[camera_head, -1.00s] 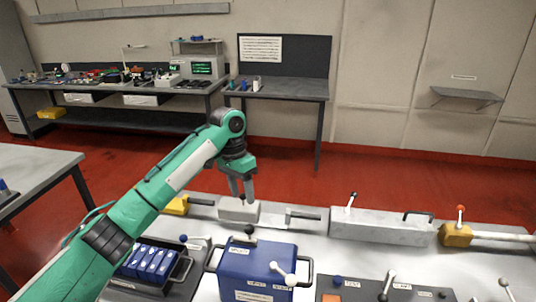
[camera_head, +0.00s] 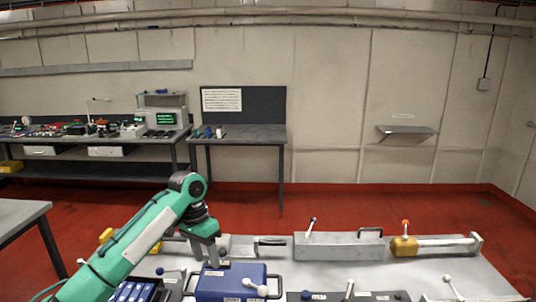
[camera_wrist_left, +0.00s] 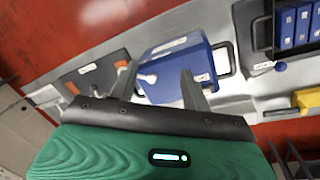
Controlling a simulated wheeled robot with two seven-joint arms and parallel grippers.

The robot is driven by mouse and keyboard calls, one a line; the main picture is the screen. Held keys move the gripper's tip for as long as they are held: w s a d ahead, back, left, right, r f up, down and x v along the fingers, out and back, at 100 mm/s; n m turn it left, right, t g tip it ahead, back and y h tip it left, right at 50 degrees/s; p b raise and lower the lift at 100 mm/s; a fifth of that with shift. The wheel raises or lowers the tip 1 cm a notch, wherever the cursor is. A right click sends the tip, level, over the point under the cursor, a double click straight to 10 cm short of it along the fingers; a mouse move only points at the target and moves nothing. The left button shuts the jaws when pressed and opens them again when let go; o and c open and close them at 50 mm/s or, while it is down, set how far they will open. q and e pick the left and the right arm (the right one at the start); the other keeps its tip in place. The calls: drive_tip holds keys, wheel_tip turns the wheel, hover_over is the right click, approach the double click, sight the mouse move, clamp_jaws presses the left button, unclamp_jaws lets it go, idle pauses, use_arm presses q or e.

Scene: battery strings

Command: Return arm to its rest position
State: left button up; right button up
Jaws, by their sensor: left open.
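My left arm, green with black joints, comes in from the lower left of the head view. Its left gripper (camera_head: 217,257) points down above the back edge of the blue box (camera_head: 232,284). In the left wrist view the two grey fingers of the left gripper (camera_wrist_left: 157,85) are apart with nothing between them. The blue box (camera_wrist_left: 172,68) with a white-knobbed lever shows beyond and between the fingers. Whether the fingers touch it cannot be told, but a gap seems to show. My right gripper is not in view.
A grey bench (camera_head: 385,274) holds a long grey block (camera_head: 340,246), a yellow clamp (camera_head: 404,246) with a bar, and a tray of blue cells (camera_head: 133,291). Workbenches (camera_head: 240,134) stand along the back wall. Red floor (camera_head: 330,205) lies clear between.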

use_arm(q)
drive_tip(key=s+d+f+t+h, duration=0.1)
drive_tip(key=s+d+f, duration=0.1)
drive_tip(key=s+f, duration=0.8)
drive_tip(key=s+d+f+t+h, duration=0.1)
drive_tip(key=s+d+f, duration=0.2)
drive_tip(key=s+f, duration=0.7)
drive_tip(key=s+a+f+n+t+y, duration=0.1)
drive_tip(key=s+a+n+y, duration=0.15)
drive_tip(key=s+a, duration=0.5)
drive_tip(key=s+a+f+n+t+y, duration=0.1)
drive_tip(key=s+a+f+n+t, duration=0.2)
drive_tip(key=s, duration=0.8)
wheel_tip(320, 180, down, 30)
drive_tip(key=s+a+g, duration=0.1)
drive_tip(key=g, duration=0.2)
drive_tip(key=s+a+f, duration=0.2)
drive_tip(key=s+f, duration=0.7)
drive_tip(key=s+a+f, duration=0.1)
drive_tip(key=s+f, duration=0.9)
drive_tip(key=shift+a+f+m+g, duration=0.25)
drive_tip(key=shift+a+m+g, duration=0.1)
drive_tip(key=shift+a+g, duration=0.05)
drive_tip(key=shift+s, duration=0.15)
drive_tip(key=shift+c, duration=1.3)
